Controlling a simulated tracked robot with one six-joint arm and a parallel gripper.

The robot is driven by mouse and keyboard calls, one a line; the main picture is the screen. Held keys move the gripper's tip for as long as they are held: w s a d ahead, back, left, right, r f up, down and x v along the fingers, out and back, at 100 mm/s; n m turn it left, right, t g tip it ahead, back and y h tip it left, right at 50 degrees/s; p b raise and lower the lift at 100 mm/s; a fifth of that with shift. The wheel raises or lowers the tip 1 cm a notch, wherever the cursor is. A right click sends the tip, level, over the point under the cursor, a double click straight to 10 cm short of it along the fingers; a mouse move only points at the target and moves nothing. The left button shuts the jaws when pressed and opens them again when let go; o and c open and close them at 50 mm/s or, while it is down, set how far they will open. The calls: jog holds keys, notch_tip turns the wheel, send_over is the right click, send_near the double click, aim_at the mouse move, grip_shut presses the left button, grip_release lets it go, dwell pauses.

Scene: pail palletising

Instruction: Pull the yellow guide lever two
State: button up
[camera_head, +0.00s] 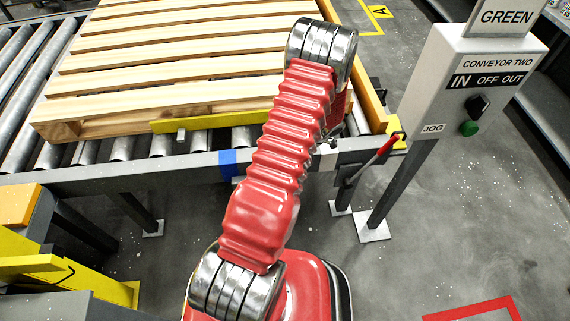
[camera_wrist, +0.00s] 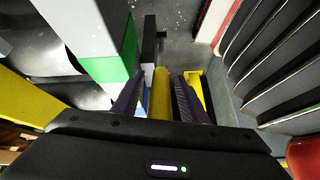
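In the wrist view a yellow bar (camera_wrist: 162,95), which looks like the guide lever's grip, stands between the two dark fingers of my gripper (camera_wrist: 158,100). A gap shows between the bar and the left finger; the right finger is very close to it, and I cannot tell if they touch. The fingers look open around it. In the head view my red arm hides the gripper and this bar. A yellow guide bar (camera_head: 210,122) lies along the near side of the wooden pallet (camera_head: 180,55). Another yellow guide (camera_head: 368,80) runs along the right side.
The pallet rests on the roller conveyor (camera_head: 90,178). A control post (camera_head: 460,85) marked CONVEYOR TWO, with a switch and a green button, stands at right. A red-handled lever (camera_head: 388,149) sits at the conveyor corner. A green patch (camera_wrist: 110,68) marks the frame left of the fingers.

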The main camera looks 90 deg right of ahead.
jog(key=shift+r, duration=0.1)
jog(key=v, duration=1.3)
jog(key=shift+s+r, duration=0.15)
jog(key=shift+r, duration=0.1)
dwell(0.5)
